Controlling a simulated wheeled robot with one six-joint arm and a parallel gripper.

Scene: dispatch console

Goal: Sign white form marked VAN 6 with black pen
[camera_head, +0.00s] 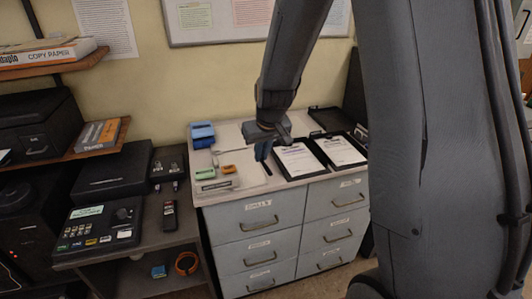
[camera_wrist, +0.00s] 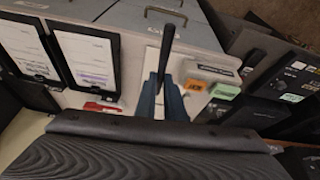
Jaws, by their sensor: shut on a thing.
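My gripper (camera_head: 263,151) is above the grey cabinet top, left of two black clipboards. In the wrist view, my gripper (camera_wrist: 163,100) has its two blue fingers shut on a slim black pen (camera_wrist: 167,42), which points away from the palm. One clipboard holds a white form (camera_head: 299,159), and the other holds a second white form (camera_head: 341,150). They also show in the wrist view as a white form (camera_wrist: 88,55) and another white form (camera_wrist: 24,45). The print is too small to tell which is marked VAN 6. The pen is apart from both forms.
Orange block (camera_head: 228,169), label holder (camera_head: 216,185) and blue box (camera_head: 202,134) stand on the cabinet's left side. A green block (camera_wrist: 225,91) and red item (camera_wrist: 103,108) show in the wrist view. An open black tray (camera_head: 330,119) lies behind the clipboards. A lower desk holds black equipment.

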